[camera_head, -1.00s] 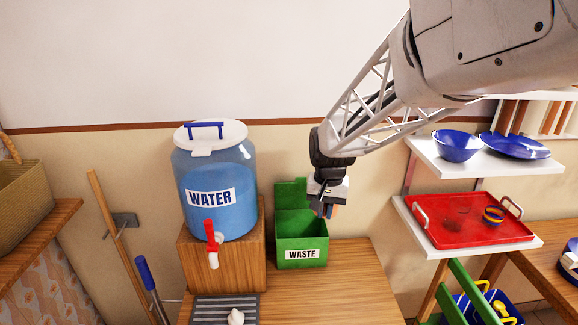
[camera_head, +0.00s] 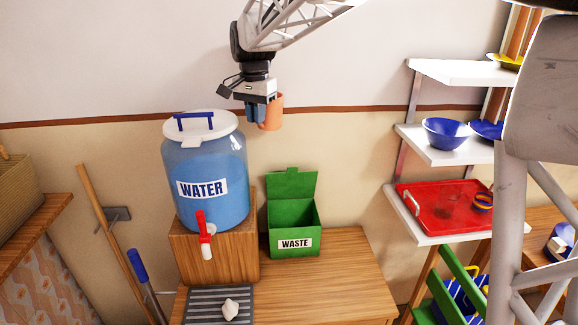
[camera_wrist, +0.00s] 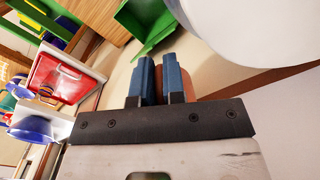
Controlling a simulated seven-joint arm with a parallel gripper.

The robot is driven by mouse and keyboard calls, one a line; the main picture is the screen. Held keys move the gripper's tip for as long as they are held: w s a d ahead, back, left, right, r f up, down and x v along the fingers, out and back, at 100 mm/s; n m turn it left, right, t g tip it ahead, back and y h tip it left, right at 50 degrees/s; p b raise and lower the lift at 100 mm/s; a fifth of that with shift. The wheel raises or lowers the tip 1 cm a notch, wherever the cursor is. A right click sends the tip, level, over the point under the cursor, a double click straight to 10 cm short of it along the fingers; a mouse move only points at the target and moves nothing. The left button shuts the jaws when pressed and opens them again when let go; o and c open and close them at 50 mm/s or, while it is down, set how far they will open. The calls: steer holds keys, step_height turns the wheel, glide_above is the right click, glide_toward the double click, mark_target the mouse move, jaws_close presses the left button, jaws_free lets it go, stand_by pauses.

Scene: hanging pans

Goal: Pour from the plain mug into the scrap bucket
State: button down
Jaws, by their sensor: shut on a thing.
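My gripper (camera_head: 256,118) is shut on the plain mug (camera_head: 276,113), which is orange-brown. It holds the mug high against the wall, to the upper right of the water jar's lid in the head view. In the wrist view the blue fingers (camera_wrist: 160,82) partly hide the mug (camera_wrist: 188,84); its contents do not show. The scrap bucket is the green bin (camera_head: 292,220) marked WASTE, on the wooden counter, lower and to the right of the gripper. Its back flap stands up. A green edge of it shows in the wrist view (camera_wrist: 150,25).
A water jar (camera_head: 207,185) with a white lid and red tap stands on a wooden block (camera_head: 215,255) left of the bin. A grey grate (camera_head: 205,298) holds a small white thing. Shelves with a blue bowl (camera_head: 445,132) and red tray (camera_head: 440,208) stand right. The counter's right part is clear.

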steer(key=shift+m, duration=0.8)
steer(key=a+r, duration=0.3)
steer(key=w+a+r, duration=0.1)
steer(key=a+r, duration=0.2)
steer(key=a, duration=0.1)
steer(key=shift+w+r, duration=0.1)
steer(key=shift+w, duration=0.1)
steer(key=shift+d, duration=0.15)
steer(key=d+f+y, duration=0.2)
steer(key=y, duration=0.1)
steer(key=d+f+y, duration=0.2)
steer(key=y, duration=0.1)
steer(key=s+d+f+t+y, duration=0.1)
steer(key=d+f+y, duration=0.1)
steer(key=f, duration=0.1)
steer(key=shift+d+f+y, duration=0.1)
steer(key=shift+d+y, duration=0.25)
steer(key=shift+y, duration=0.05)
steer(key=shift+d+y, duration=0.15)
steer(key=shift+y, duration=0.15)
steer(key=shift+d+r+t+y, duration=0.15)
steer(key=shift+r+y, duration=0.15)
steer(key=shift+r, duration=0.3)
steer(key=shift+d+r+t+y, duration=0.15)
steer(key=shift+r+y, duration=0.15)
steer(key=shift+r, duration=0.25)
steer(key=shift+s+f+y, duration=0.1)
steer(key=shift+f+y, duration=0.05)
steer(key=shift+y, duration=0.25)
